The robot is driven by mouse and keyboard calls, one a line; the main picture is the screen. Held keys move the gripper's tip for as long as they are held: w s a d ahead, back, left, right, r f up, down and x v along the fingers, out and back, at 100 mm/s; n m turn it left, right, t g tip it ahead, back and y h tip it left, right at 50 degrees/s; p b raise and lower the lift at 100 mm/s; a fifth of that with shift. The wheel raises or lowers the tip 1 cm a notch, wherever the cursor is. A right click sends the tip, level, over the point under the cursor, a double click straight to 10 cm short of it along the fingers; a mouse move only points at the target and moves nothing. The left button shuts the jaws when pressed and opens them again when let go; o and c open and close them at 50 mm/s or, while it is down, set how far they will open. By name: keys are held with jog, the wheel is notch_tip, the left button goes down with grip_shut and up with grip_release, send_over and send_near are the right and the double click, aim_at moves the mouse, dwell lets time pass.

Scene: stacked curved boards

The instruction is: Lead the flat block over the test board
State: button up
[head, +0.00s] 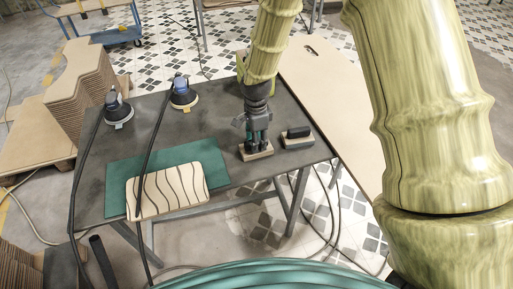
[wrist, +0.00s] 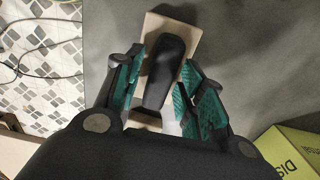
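A flat wooden block with a black handle (head: 257,155) lies on the grey table, below my gripper (head: 257,140). In the wrist view, the black handle (wrist: 164,75) lies between my two green-padded fingers (wrist: 161,62). The fingers are apart around the handle; a thin gap shows on the left, and the right pad is close to or at the handle. A second block with a dark grip (head: 298,136) lies just to the right. The pale test board with dark wavy lines (head: 166,192) lies at the table's front left, partly on a green mat (head: 120,173).
Two sanders (head: 182,95) (head: 117,108) stand at the table's back left, with dark cables running forward over the mat and board. Curved boards (head: 80,85) are stacked beyond the left edge. A yellow printed box (wrist: 290,152) shows at the wrist view's lower right.

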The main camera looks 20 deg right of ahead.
grip_shut()
jog(key=shift+w+r+p, duration=0.1)
jog(key=shift+r+p, duration=1.75)
jog(key=shift+r, duration=0.65)
